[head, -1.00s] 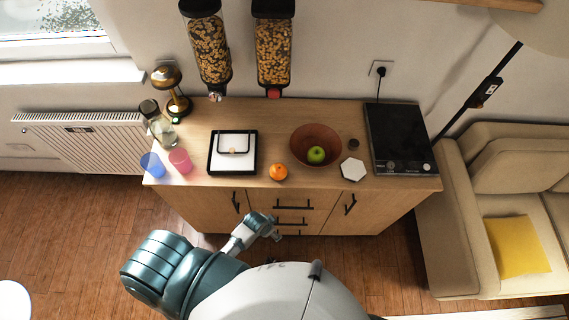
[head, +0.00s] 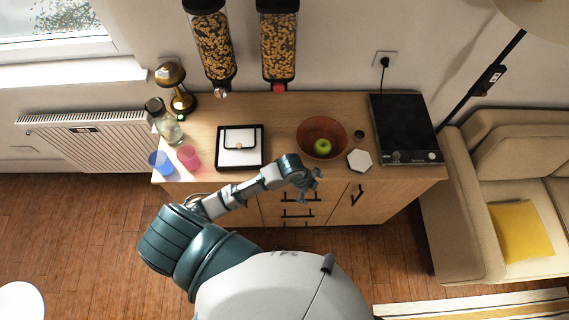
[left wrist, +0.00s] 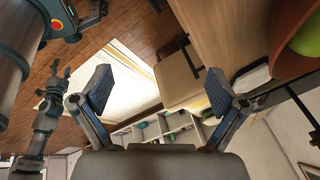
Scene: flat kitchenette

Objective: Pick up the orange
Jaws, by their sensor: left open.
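The orange does not show in either current view. In the head view my left wrist and hand cover the part of the counter (head: 385,180) where it lay earlier. My left gripper (head: 312,186) is at the counter's front edge, in front of the brown bowl (head: 322,128). In the left wrist view the left gripper (left wrist: 158,92) is open, with nothing between its two pads. What looks like my right arm shows at the left of that view, with its small dark gripper (left wrist: 56,88); its jaw state is unclear.
The bowl holds a green apple (head: 322,147). A white hexagonal piece (head: 360,160) lies right of my gripper. A black-framed tray (head: 240,163), pink cup (head: 188,157) and blue cup (head: 160,163) stand left. A black hob (head: 404,125) is at the right.

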